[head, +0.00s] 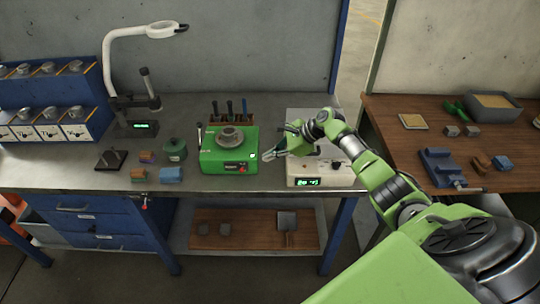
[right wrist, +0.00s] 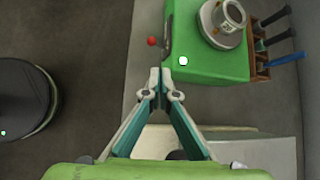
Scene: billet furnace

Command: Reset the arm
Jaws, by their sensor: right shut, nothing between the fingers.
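My right arm (head: 385,185) reaches in from the right over the metal workbench in the head view. My right gripper (head: 270,154) is beside the right side of a green box device (head: 215,160), above the bench. In the right wrist view the gripper's fingertips (right wrist: 160,76) are together and empty, near the corner of the green device (right wrist: 200,66). I cannot tell whether they touch it. My left gripper is not in view.
A white box with a green display (head: 306,182) stands under my right forearm. A wooden table (head: 385,110) with a blue vise (head: 440,167) is on the right.

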